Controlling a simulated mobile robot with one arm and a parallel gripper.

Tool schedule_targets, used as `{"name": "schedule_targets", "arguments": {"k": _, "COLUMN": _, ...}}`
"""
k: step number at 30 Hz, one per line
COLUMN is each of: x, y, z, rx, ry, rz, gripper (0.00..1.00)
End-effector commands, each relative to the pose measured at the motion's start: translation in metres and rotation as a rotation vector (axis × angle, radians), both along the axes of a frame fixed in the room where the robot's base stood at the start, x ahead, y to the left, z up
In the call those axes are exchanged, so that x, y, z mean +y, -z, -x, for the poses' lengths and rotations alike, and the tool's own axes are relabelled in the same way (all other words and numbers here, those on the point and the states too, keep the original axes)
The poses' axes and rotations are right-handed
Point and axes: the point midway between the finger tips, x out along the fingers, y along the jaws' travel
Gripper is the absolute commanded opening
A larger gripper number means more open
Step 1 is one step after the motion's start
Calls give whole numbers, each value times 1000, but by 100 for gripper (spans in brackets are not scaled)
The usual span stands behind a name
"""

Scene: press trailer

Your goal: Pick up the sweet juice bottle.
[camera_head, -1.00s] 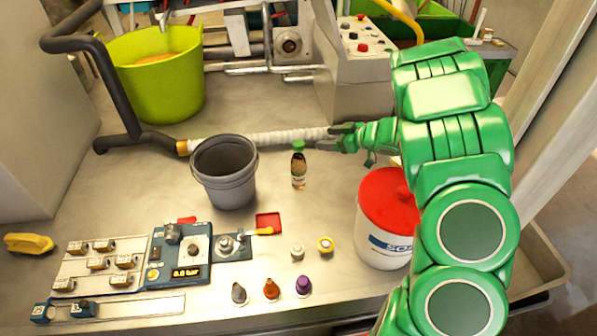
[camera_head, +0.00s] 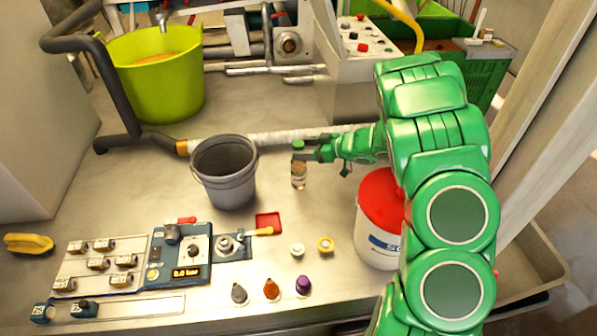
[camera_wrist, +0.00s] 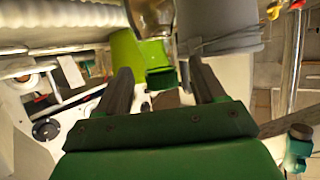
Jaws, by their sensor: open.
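The sweet juice bottle (camera_head: 298,176) stands upright on the metal worktop, a small clear bottle with brownish contents and a green cap. My gripper (camera_head: 309,151) comes in from the right at about cap height, with its fingertips close to the bottle's right side. In the wrist view, my gripper (camera_wrist: 162,82) shows two dark fingers spread apart. The bottle (camera_wrist: 150,14) appears beyond them, cap downward in that picture, roughly in line with the gap. I cannot tell whether a finger touches it. The label is too small to read.
A grey bucket (camera_head: 228,187) stands just left of the bottle. A white tub with a red lid (camera_head: 381,198) stands below my arm. A ribbed white hose (camera_head: 285,138) runs behind. Small caps and a valve panel (camera_head: 196,246) lie in front.

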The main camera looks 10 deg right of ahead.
Motion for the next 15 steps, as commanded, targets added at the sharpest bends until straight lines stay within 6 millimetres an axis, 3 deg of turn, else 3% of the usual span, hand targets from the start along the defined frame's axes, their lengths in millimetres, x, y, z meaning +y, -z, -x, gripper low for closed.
{"name": "schedule_targets", "arguments": {"k": 4, "x": 10, "y": 6, "z": -6, "rx": 2, "ry": -1, "rz": 0, "gripper": 69}}
{"name": "schedule_targets", "arguments": {"k": 13, "x": 12, "y": 7, "z": -8, "rx": 2, "ry": 1, "rz": 1, "gripper": 69}}
{"name": "schedule_targets", "arguments": {"k": 15, "x": 12, "y": 7, "z": -8, "rx": 2, "ry": 1, "rz": 1, "gripper": 61}}
